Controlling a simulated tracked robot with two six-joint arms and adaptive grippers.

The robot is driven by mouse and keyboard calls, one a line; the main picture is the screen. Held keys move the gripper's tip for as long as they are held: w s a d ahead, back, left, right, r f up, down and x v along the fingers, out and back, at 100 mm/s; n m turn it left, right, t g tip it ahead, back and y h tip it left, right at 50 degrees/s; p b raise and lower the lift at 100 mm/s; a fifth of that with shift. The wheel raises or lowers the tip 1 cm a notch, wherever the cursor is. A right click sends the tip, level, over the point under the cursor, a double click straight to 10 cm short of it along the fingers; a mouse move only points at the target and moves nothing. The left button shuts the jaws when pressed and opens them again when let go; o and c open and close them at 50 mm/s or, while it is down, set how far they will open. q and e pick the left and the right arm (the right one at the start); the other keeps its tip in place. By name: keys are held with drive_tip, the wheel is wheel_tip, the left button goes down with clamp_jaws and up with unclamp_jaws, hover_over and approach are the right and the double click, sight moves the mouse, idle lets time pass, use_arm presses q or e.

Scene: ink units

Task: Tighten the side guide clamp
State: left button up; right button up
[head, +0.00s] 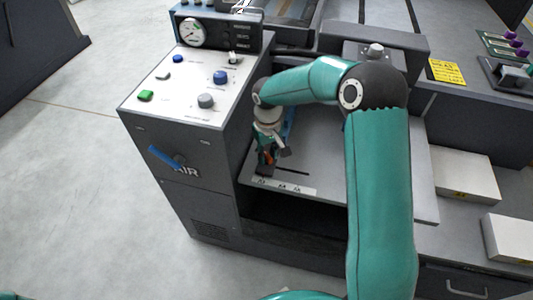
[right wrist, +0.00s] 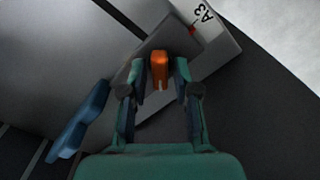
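The side guide clamp shows as an orange knob or lever (right wrist: 159,68) on a dark grey block (right wrist: 172,42) in the right wrist view. My right gripper (right wrist: 160,75) is open, with one finger on each side of the orange part and a gap visible on both sides. My left gripper is not in view.
A white size scale (head: 290,188) runs along the table's front edge, with an A3 mark and a red pointer (right wrist: 193,30) near the block. A control panel (head: 185,88) with knobs stands left of the table. White paper stacks (head: 465,175) lie at the right.

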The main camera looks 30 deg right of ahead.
clamp_jaws()
drive_tip(key=shift+a, duration=0.1)
drive_tip(key=shift+m, duration=0.4)
drive_tip(key=shift+f+m+b, duration=0.1)
drive_tip(key=shift+m+b, duration=0.65)
drive_tip(key=shift+m, duration=0.15)
drive_tip(key=m+b, duration=0.1)
drive_tip(key=m, duration=0.2)
drive_tip(key=shift+m, duration=0.3)
drive_tip(key=m+b, duration=0.2)
drive_tip(key=m, duration=0.2)
drive_tip(key=m+b, duration=0.1)
drive_tip(key=m, duration=0.3)
drive_tip(key=shift+m, duration=0.3)
